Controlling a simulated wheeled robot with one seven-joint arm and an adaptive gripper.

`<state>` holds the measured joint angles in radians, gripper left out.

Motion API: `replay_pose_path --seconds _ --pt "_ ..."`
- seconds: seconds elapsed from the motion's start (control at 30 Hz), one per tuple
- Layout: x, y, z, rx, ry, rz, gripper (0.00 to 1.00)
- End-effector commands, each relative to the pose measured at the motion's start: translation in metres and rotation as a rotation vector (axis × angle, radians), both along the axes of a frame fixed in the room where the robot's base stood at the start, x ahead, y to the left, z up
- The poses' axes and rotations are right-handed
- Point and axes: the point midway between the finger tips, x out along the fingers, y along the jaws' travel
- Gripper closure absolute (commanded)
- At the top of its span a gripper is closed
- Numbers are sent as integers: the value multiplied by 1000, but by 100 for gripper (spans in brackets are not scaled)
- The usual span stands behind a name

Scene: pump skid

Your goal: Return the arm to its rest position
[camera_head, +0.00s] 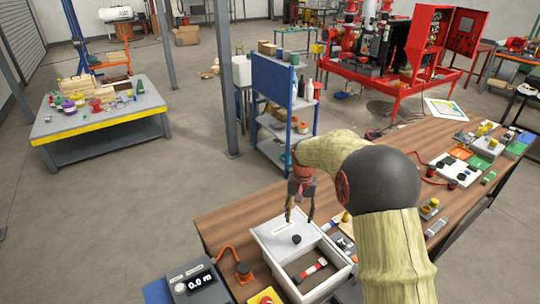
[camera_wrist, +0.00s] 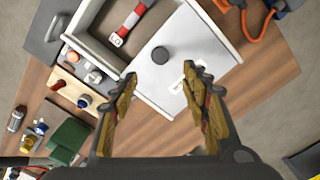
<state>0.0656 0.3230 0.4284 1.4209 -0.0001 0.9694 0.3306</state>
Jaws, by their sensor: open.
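My arm reaches out over the wooden workbench in the head view, bent downward at the wrist. My gripper (camera_head: 300,207) hangs above the white box (camera_head: 333,283) with its fingers apart and nothing between them. In the wrist view the two fingers of my gripper (camera_wrist: 160,100) are spread over the box's white panel (camera_wrist: 178,82). A black round knob (camera_wrist: 160,53) sits on that panel. A red and white cylinder (camera_wrist: 127,23) lies in the open compartment of the box. I cannot tell the exact height of the fingertips above the panel.
A grey meter with a display (camera_head: 195,282) and an orange cabled clamp (camera_head: 242,270) are left of the box. Small parts crowd the bench (camera_head: 232,217) to the right. A blue shelf unit (camera_head: 272,80) stands behind it. Open floor (camera_head: 130,200) lies to the left.

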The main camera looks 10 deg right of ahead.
Motion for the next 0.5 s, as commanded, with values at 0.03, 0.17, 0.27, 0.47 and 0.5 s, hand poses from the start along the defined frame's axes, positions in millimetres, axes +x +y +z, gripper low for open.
replay_pose_path --seconds 0.03,0.17,0.27,0.47,0.5 --pt "0 0 0 0 0 3 53" --pt "-4 0 -5 0 5 54 53" --pt "-29 2 -21 6 51 96 53" --pt "-85 7 1 9 59 178 53" --pt "-96 9 7 9 54 193 53"
